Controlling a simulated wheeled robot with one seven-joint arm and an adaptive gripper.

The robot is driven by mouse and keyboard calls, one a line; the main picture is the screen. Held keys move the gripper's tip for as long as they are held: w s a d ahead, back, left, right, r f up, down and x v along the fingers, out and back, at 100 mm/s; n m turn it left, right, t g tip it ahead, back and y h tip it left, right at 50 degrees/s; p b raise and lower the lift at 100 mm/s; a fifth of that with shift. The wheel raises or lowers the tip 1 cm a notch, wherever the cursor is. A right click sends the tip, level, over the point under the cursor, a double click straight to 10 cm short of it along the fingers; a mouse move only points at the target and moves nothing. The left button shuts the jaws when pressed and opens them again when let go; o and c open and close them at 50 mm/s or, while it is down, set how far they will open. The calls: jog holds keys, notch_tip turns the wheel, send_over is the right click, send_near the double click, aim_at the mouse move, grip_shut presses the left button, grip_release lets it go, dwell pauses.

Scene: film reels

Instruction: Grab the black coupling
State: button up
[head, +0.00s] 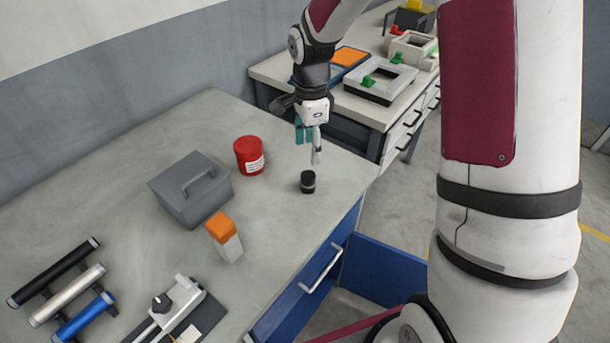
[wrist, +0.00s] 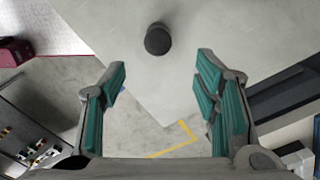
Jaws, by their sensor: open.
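The black coupling (head: 308,182) is a small dark cylinder standing upright near the right edge of the grey worktable (head: 290,230). In the wrist view the coupling (wrist: 158,39) shows from above, ahead of my fingers and roughly centred between them. My gripper (head: 315,160) is open and empty, above the table and a little behind the coupling in the head view. In the wrist view its teal finger pads (wrist: 162,75) are spread wide, with nothing between them.
A red jar (head: 249,156), a grey box with a handle (head: 190,190) and an orange-topped white container (head: 224,238) stand left of the coupling. Several rollers (head: 65,290) and a small device (head: 175,308) lie farther left. A second bench (head: 345,110) is behind. The table around the coupling is clear.

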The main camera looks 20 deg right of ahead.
aim_at(309, 175)
notch_tip(309, 175, down, 12)
jog(key=shift+s+r+p, duration=0.1)
jog(key=shift+s+p, duration=0.05)
jog(key=shift+p, duration=0.45)
jog(key=c, duration=1.3)
jog(key=shift+r, duration=0.2)
